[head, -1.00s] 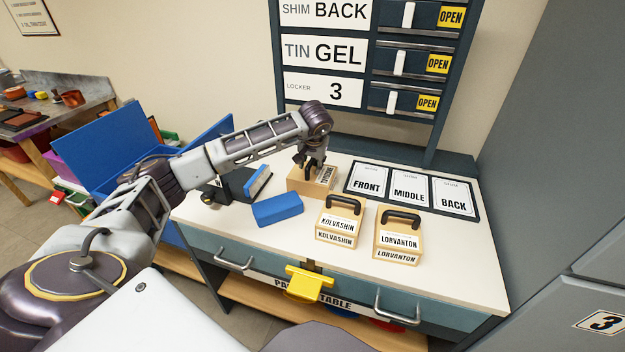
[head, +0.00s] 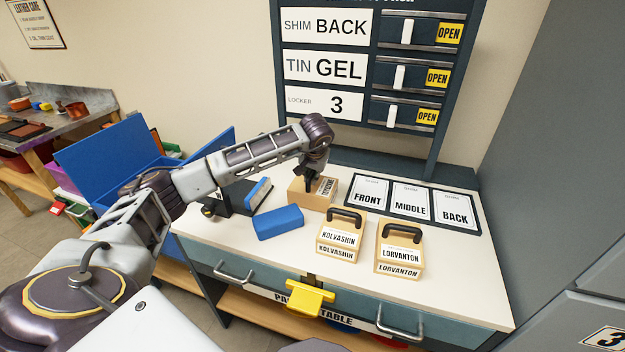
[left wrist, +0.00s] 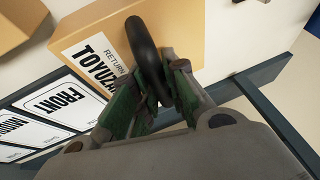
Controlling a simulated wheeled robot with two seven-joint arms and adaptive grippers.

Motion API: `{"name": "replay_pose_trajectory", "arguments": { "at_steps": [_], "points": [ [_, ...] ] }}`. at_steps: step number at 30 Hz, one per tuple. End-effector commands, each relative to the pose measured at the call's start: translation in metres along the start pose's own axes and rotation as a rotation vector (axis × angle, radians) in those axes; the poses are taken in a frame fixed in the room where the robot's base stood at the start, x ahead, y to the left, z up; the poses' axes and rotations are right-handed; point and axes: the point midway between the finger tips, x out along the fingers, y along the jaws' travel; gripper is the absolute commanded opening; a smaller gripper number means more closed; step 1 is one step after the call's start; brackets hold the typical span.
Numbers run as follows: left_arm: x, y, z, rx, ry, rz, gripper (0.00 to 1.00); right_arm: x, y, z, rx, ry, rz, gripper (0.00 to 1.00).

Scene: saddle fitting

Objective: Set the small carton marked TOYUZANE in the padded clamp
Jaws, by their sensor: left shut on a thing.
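The small tan carton marked TOYUZANE (head: 303,198) stands at the back middle of the white table. My left gripper (head: 314,184) reaches down onto its top. In the left wrist view my left gripper (left wrist: 155,95) is shut on the black handle of the carton (left wrist: 186,35), with a green-lined finger on each side. The carton appears to rest on the table. The padded clamp (head: 236,197), dark with a blue-and-white pad and a knob, is left of the carton, partly behind my arm. My right gripper is not in view.
A blue block (head: 278,222) lies in front of the clamp. The KOLVASHIN carton (head: 340,237) and the LORVANTON carton (head: 399,248) stand at front right. A dark tray with FRONT, MIDDLE and BACK cards (head: 411,200) lies behind them. The table's front left is clear.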

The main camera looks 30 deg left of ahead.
Motion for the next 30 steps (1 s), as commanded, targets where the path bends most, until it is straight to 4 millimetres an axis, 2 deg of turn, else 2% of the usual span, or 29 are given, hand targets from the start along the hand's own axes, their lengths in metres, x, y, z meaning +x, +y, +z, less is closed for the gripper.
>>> {"name": "replay_pose_trajectory", "arguments": {
  "at_steps": [8,21,30],
  "points": [
    [-0.025,-0.005,-0.011,-0.001,0.005,0.0,0.0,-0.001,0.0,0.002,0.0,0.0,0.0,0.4],
    [-0.076,-0.017,-0.033,-0.001,0.004,0.0,0.0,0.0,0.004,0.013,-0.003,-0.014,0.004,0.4],
    [-0.088,-0.019,-0.037,0.0,0.001,0.0,0.0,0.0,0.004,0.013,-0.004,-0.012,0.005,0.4]
  ]
}}
